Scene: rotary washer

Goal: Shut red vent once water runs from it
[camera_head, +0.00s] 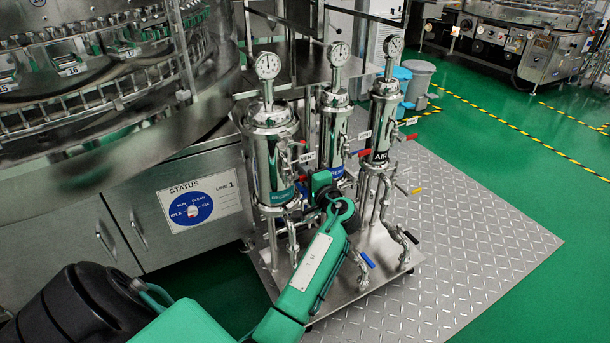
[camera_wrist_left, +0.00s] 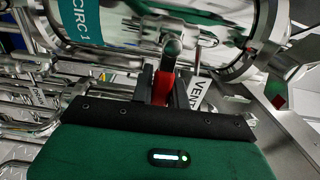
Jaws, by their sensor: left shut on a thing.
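The red vent handle (camera_wrist_left: 162,88) sits between the dark fingers of my left gripper (camera_wrist_left: 163,90) in the left wrist view. The gripper is shut on it, beside the steel housing with the teal CIRC 1 label (camera_wrist_left: 84,20). A VENT tag (camera_wrist_left: 198,92) hangs just right of the fingers. In the head view my left gripper (camera_head: 322,182) reaches the left filter housing (camera_head: 272,150); its fingertips and the held handle are largely hidden there. I cannot make out any water running from the vent. My right gripper is not in view.
Two more steel housings stand to the right, the middle one (camera_head: 334,115) and the AIR one (camera_head: 382,120), with gauges and coloured valve handles. A blue handle (camera_head: 367,260) is low on the skid. The large rotary machine (camera_head: 100,110) fills the left. The diamond-plate floor (camera_head: 470,230) at right is clear.

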